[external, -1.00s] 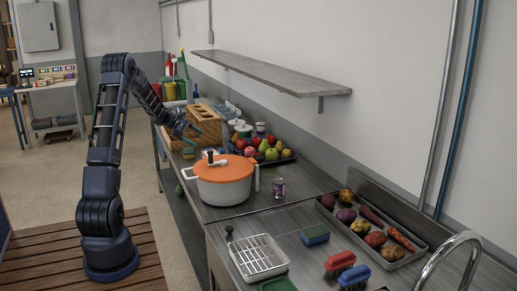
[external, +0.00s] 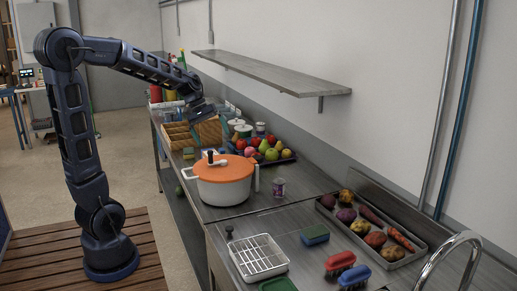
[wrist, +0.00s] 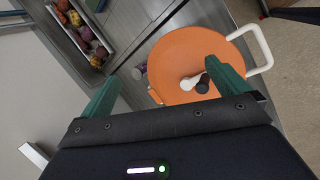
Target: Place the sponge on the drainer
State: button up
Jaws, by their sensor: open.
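The sponge (external: 315,235), blue with a green side, lies flat on the metal counter in the external view. The drainer (external: 259,257), a pale wire rack, sits to its left and nearer the camera, with nothing on it. My gripper (external: 212,137) is far behind both, above the counter near the wooden box and fruit. In the wrist view its green fingers (wrist: 160,77) are spread apart with nothing between them. The orange-lidded pot (wrist: 188,55) shows beyond them. I cannot make out the drainer in the wrist view.
The pot (external: 223,190) and a small can (external: 279,187) stand between my gripper and the sponge. A red brush (external: 340,262) and a blue brush (external: 354,277) lie near the sponge. A vegetable tray (external: 414,257) is at right. A shelf (external: 270,73) overhangs the counter.

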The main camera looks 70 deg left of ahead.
jog(key=s+d+m+y, duration=0.2)
jog(key=s+d+m, duration=0.4)
jog(key=s, duration=0.4)
jog(key=s+d+m+t+y, duration=0.1)
jog(key=s+d+m, duration=0.5)
jog(key=s+d, duration=0.3)
jog(key=shift+s+y, duration=0.4)
jog(key=shift+s, duration=0.35)
jog(key=shift+a, duration=0.1)
